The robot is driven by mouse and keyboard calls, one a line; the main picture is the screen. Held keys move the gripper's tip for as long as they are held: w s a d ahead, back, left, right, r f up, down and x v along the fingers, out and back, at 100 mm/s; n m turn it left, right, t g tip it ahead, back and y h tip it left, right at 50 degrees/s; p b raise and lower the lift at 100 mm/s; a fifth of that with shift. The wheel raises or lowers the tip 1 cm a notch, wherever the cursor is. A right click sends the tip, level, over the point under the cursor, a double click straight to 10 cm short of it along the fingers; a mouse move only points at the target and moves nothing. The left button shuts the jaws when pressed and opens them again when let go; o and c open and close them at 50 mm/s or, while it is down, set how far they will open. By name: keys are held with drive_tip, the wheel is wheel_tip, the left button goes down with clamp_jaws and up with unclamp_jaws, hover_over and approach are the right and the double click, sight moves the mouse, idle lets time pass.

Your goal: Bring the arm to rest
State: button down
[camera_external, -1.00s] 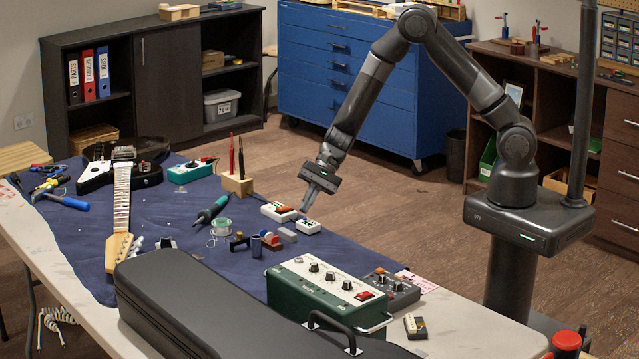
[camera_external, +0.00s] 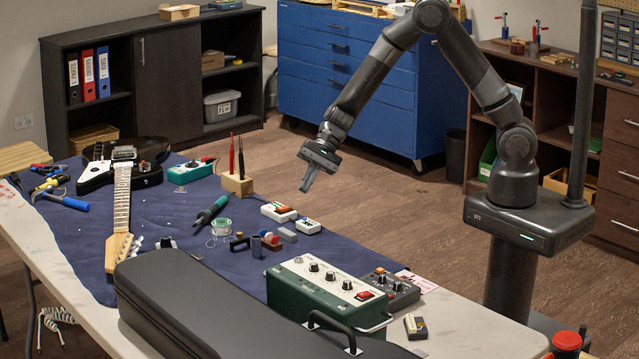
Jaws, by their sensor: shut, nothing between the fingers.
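My gripper (camera_external: 307,186) hangs in the air, pointing down, in the external view. Its fingers are shut with nothing between them.
Open floor lies behind the table.

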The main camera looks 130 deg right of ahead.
drive_tip(key=s+a+r+n+g+y, duration=0.1)
drive_tip(key=a+r+n+g, duration=0.1)
drive_tip(key=a+r+n, duration=0.65)
drive_tip(key=s+a+r+n+g+y, duration=0.15)
drive_tip(key=a+r+n, duration=0.25)
drive_tip(key=a+r, duration=0.9)
drive_tip(key=s+a+r+n+h, duration=0.1)
drive_tip(key=s+a+n+h, duration=0.1)
drive_tip(key=s+a+n, duration=0.4)
drive_tip(key=s+a+r+n+h, duration=0.1)
drive_tip(key=s+a+n+h, duration=0.1)
drive_tip(key=s+a+n, duration=0.4)
drive_tip(key=s+a, duration=0.3)
drive_tip(key=s, duration=0.3)
drive_tip(key=shift+s+r, duration=0.2)
drive_tip(key=shift+r, duration=0.1)
drive_tip(key=c, duration=2.1)
unclamp_jaws()
drive_tip(key=shift+a, duration=0.1)
